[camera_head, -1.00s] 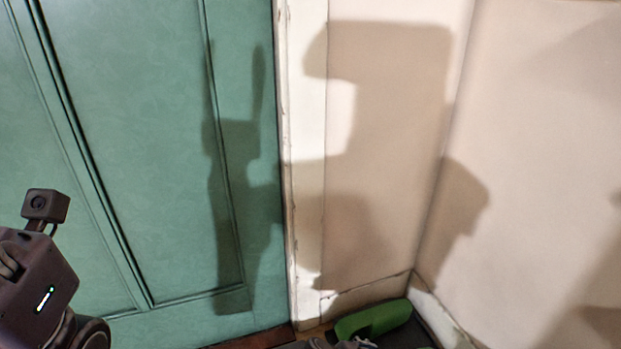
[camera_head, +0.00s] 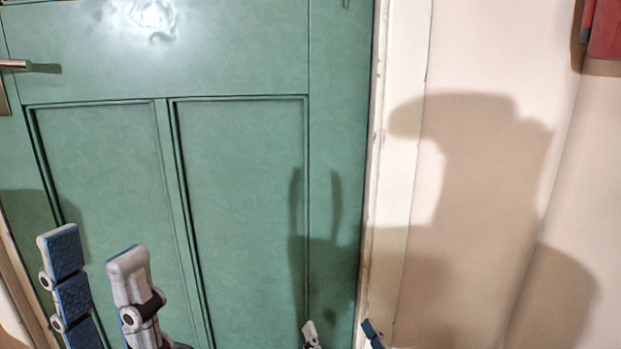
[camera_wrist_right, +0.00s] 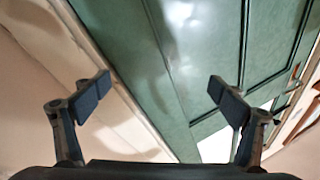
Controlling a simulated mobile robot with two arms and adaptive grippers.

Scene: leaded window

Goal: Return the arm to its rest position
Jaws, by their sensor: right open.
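My left gripper (camera_head: 93,247) is at the lower left of the head view. Its two blue-padded fingers point up and stand apart, with nothing between them. My right gripper (camera_head: 341,328) shows only as two fingertips at the bottom edge of the head view, spread apart. In the right wrist view the right gripper (camera_wrist_right: 160,85) is open and empty, with a green door behind the gap. The rest of both arms is hidden below the head view.
The green panelled door (camera_head: 240,200) fills the left and middle of the head view, with a metal handle (camera_head: 14,64) at far left. A white frame (camera_head: 385,180) and pale wall (camera_head: 480,50) stand right of it. A red object (camera_head: 606,30) is at the upper right.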

